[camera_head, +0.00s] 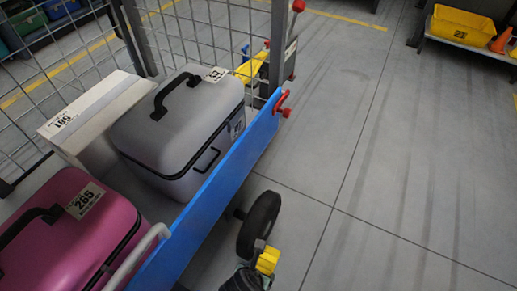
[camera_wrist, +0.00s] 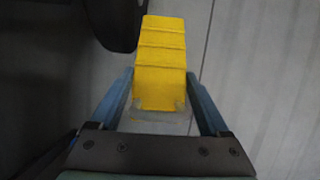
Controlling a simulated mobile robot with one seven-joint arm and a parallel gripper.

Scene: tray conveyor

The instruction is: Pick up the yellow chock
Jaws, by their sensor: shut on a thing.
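The yellow chock (camera_wrist: 160,50) is a ridged yellow block between the two fingers of my gripper (camera_wrist: 160,88) in the wrist view. The fingers are shut on its near part, and its far end sticks out beyond them. In the head view the chock (camera_head: 268,260) shows at the bottom, just below and right of the cart's black wheel (camera_head: 258,225). Part of my gripper (camera_head: 246,279) shows dark beside it. I cannot tell whether the chock touches the floor.
The wheel belongs to a cart with a blue side board (camera_head: 208,205) and mesh walls. It carries a grey case (camera_head: 180,125), a pink case (camera_head: 75,235) and a white box (camera_head: 95,118). A yellow bin (camera_head: 462,26) stands far right. The floor at right is clear.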

